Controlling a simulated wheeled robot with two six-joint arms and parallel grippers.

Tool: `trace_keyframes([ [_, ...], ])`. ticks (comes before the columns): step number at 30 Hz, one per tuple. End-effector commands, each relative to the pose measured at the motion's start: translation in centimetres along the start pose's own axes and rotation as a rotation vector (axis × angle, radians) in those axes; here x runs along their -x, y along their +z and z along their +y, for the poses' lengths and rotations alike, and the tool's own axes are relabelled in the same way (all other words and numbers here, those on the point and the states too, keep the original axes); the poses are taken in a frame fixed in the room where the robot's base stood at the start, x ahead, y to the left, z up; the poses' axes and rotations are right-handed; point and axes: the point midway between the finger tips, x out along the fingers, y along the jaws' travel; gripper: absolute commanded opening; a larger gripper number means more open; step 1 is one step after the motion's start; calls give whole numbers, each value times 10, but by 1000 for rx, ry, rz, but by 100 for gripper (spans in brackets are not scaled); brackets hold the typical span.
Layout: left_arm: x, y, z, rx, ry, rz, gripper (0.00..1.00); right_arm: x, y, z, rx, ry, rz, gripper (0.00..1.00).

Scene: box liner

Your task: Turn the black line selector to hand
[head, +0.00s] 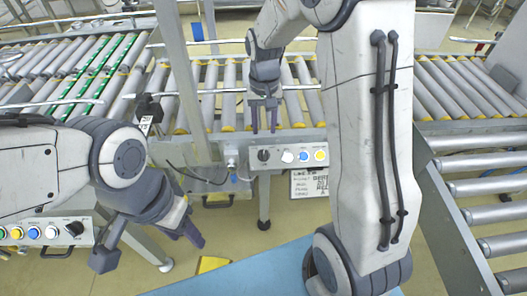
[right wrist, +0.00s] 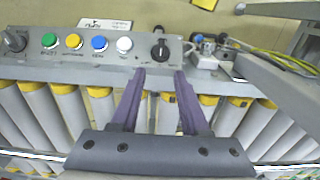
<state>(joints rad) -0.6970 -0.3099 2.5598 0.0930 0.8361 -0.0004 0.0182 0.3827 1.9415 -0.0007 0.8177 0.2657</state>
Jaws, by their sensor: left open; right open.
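The black line selector (head: 263,155) is a round black knob at the left end of a grey button panel (head: 275,166) on the conveyor's front. It also shows in the right wrist view (right wrist: 160,50), just beyond the fingertips. My right gripper (head: 264,130) is open and empty, its purple fingers pointing at the panel. In the right wrist view the gripper (right wrist: 159,76) has its fingers either side of the selector's line, apart from it. The setting of the knob is too small to read surely. My left gripper (head: 190,236) is open and empty at the lower left.
White (head: 287,156), blue (head: 303,156) and yellow (head: 320,155) buttons sit beside the selector; a green one (right wrist: 49,41) shows in the right wrist view. Another black knob (head: 74,228) is on a left-hand panel. A metal post (head: 180,80) stands left of my right gripper.

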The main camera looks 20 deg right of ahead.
Motion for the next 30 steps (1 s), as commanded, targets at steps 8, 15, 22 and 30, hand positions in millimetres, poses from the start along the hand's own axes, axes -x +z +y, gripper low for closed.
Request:
trace_keyframes([
  [8,-18,1,-1,0,0,0,50,-56,1,-1,3,1,-3,45],
  [15,-26,1,-2,0,0,0,50,-85,2,-1,3,0,-2,45],
  [22,-27,2,-2,0,0,0,50,-90,1,-1,4,-1,0,45],
  [30,-26,2,-2,0,0,0,50,-89,1,-1,4,0,0,0],
])
